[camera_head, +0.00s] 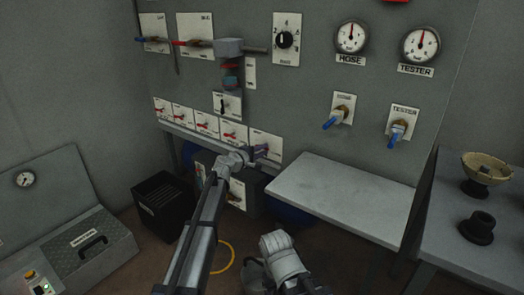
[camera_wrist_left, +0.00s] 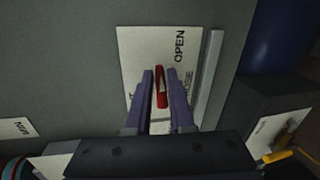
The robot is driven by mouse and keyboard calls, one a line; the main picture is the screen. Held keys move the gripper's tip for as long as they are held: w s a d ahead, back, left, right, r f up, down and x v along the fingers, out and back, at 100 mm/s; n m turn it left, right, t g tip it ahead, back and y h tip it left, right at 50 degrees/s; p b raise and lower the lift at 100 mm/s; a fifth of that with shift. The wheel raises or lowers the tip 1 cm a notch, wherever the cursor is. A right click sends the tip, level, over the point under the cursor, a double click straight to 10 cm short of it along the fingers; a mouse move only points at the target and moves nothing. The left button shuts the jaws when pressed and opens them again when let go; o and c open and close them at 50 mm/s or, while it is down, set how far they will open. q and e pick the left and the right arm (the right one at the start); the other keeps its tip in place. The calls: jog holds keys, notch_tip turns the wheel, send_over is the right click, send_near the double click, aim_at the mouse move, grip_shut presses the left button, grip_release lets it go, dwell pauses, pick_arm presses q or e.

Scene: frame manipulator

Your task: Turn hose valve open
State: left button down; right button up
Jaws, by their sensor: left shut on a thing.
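My left gripper (camera_head: 260,152) is at the rightmost plate of the lower row on the grey panel. In the left wrist view its two purple fingers (camera_wrist_left: 160,100) are closed around a small red valve handle (camera_wrist_left: 161,84). The handle lies along the fingers, on a white plate (camera_wrist_left: 135,50) lettered OPEN; another word is partly hidden by a finger. In the head view the gripper hides this handle. Two blue-handled valves, one under the HOSE gauge (camera_head: 350,37) and one labelled TESTER, stand apart to the right.
Several red-handled valves (camera_head: 205,124) line the row to the left. A grey shelf (camera_head: 345,198) juts out to the right, below the panel. A black crate (camera_head: 163,205) stands on the floor at left. A side table (camera_head: 465,250) is at far right.

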pick_arm(q)
jog(key=shift+s+f+m, duration=0.1)
jog(key=shift+f+m, duration=0.05)
jog(key=shift+m, duration=0.35)
dwell(0.3)
jog(key=c, duration=0.8)
grip_release()
jog(key=p+v, duration=0.1)
jog(key=v, duration=0.6)
jog(key=shift+s+a, duration=0.1)
jog(key=shift+s, duration=0.2)
